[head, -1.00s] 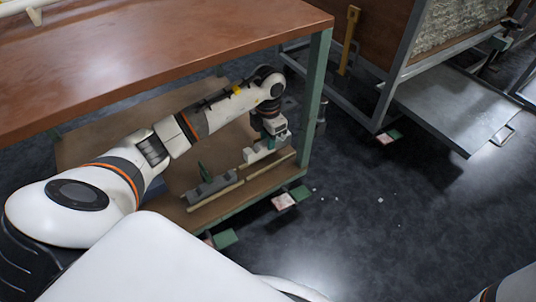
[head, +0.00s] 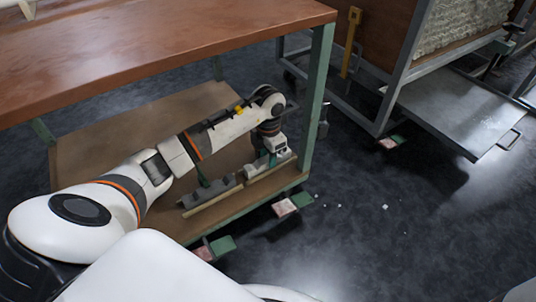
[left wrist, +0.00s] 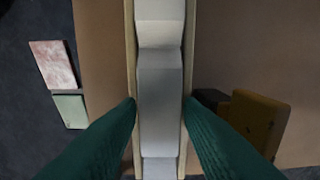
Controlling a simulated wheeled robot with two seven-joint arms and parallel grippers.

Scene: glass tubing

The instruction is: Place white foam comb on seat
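The white foam comb (left wrist: 161,95) is a long, pale, stepped strip in the left wrist view. It lies lengthwise between two thin wooden rails of the seat (left wrist: 131,60). The green fingers of my left gripper (left wrist: 160,101) straddle it, tips close against both its sides. In the head view my left gripper (head: 268,155) is low over the lower shelf, at the right end of the wooden strip. A grey block (head: 212,190) sits on the left part of that strip. The comb's underside is hidden, so its contact with the seat cannot be told. My right gripper is out of view.
The brown tabletop (head: 150,50) hangs above the lower shelf (head: 130,125). A green table leg (head: 317,100) stands right of my left gripper. An ochre block (left wrist: 256,120) lies beside the seat in the left wrist view. The dark floor right of the table is mostly clear.

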